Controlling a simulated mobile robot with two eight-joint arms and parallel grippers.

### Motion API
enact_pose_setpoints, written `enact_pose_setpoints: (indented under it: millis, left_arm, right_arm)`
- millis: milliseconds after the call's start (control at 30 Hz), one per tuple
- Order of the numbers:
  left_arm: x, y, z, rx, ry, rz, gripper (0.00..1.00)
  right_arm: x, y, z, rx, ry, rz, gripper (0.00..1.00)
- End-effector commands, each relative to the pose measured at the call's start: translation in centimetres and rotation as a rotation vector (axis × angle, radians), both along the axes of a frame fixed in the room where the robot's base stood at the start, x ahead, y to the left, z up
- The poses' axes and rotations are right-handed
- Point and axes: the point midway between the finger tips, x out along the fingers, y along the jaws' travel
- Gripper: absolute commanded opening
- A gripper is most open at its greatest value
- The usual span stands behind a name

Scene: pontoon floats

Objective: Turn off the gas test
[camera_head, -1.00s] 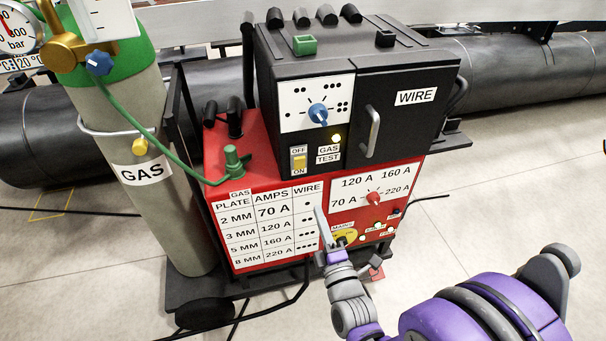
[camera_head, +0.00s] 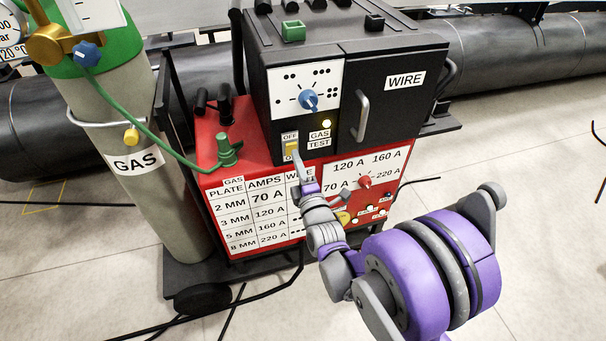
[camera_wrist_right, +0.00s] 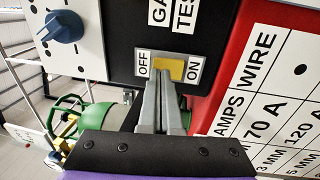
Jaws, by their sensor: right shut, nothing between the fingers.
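The gas test switch (camera_head: 291,147) is a yellow rocker on a white plate marked OFF above and ON below, on the black front of the welding machine. A lit yellow lamp (camera_head: 327,124) is beside it, above the GAS TEST label (camera_head: 320,138). My right gripper (camera_head: 297,165) is shut and empty, its tips at the lower, ON end of the switch. In the right wrist view the shut fingers (camera_wrist_right: 166,90) reach the yellow rocker (camera_wrist_right: 169,69); whether they touch it I cannot tell. My left gripper is not in view.
A blue knob (camera_head: 308,100) is above the switch and a door handle (camera_head: 361,115) to its right. A green gas hose (camera_head: 150,137) joins the grey GAS cylinder (camera_head: 140,190) at the left. Cables lie on the floor.

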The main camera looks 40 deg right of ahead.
Motion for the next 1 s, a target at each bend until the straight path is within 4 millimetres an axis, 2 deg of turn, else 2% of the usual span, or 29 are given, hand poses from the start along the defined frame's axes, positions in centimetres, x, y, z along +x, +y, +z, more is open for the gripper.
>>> enact_pose_setpoints:
  millis: [200,533,700,1000]
  left_arm:
    - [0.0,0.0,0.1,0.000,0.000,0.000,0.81]
    - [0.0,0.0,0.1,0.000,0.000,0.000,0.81]
    - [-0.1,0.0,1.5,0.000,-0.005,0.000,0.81]
    - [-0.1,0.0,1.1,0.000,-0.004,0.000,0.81]
  right_arm:
    - [1.3,-0.4,0.2,0.000,0.000,0.000,0.00]
    - [1.3,-0.4,0.2,0.001,0.004,0.000,0.00]
    - [2.1,-0.7,1.1,0.031,0.092,-0.001,0.00]
    - [2.4,-0.8,0.9,0.034,0.101,-0.001,0.00]
